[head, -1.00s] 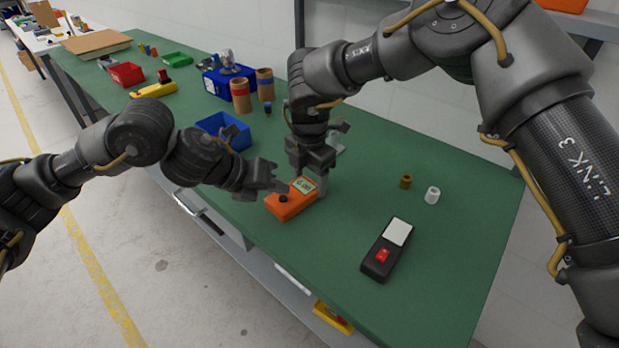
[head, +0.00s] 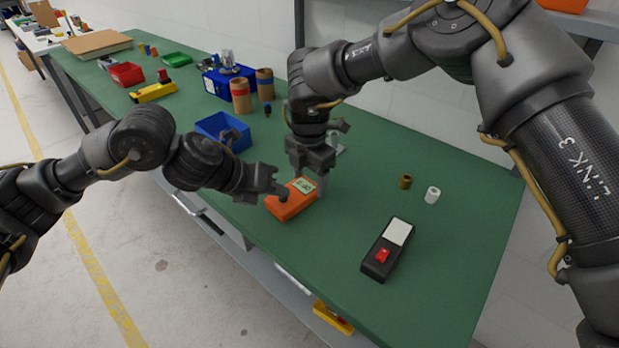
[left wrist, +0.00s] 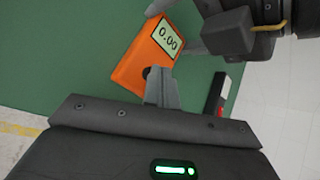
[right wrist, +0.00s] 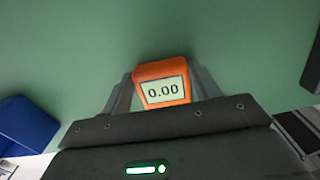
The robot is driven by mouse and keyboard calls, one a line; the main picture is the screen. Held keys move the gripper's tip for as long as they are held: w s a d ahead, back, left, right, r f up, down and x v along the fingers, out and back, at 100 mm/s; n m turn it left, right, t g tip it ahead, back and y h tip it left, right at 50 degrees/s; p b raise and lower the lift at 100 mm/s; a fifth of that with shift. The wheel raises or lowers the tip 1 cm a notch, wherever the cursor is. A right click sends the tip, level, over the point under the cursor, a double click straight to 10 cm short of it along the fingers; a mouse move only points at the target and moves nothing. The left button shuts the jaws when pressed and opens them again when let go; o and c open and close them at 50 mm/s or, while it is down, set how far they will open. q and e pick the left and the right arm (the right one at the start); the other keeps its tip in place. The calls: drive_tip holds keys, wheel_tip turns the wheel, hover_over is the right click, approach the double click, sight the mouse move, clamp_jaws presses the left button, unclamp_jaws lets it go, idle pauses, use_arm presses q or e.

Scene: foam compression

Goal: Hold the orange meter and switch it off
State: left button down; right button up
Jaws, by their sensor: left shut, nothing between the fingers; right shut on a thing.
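The orange meter (head: 288,204) lies on the green bench near its front edge. Its display reads 0.00 in the left wrist view (left wrist: 131,62) and in the right wrist view (right wrist: 162,69). My right gripper (head: 311,186) is shut on the meter's display end, one finger on each side (right wrist: 161,90). My left gripper (head: 284,190) is shut and empty, its fingertips at the meter's other end. In the left wrist view the tips (left wrist: 154,80) are at the dark round knob (left wrist: 147,72) and partly hide it. I cannot tell whether they touch it.
A black device with a red switch (head: 386,249) lies to the right on the green bench (head: 440,290). A brown piece (head: 405,181) and a white cylinder (head: 432,194) lie behind it. A blue bin (head: 222,131) stands behind my left gripper.

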use_arm(q)
drive_tip(key=shift+f, duration=0.15)
idle(0.5)
drive_tip(key=shift+r, duration=0.6)
drive_tip(key=shift+r, duration=3)
use_arm(e)
drive_tip(key=o, duration=1.2)
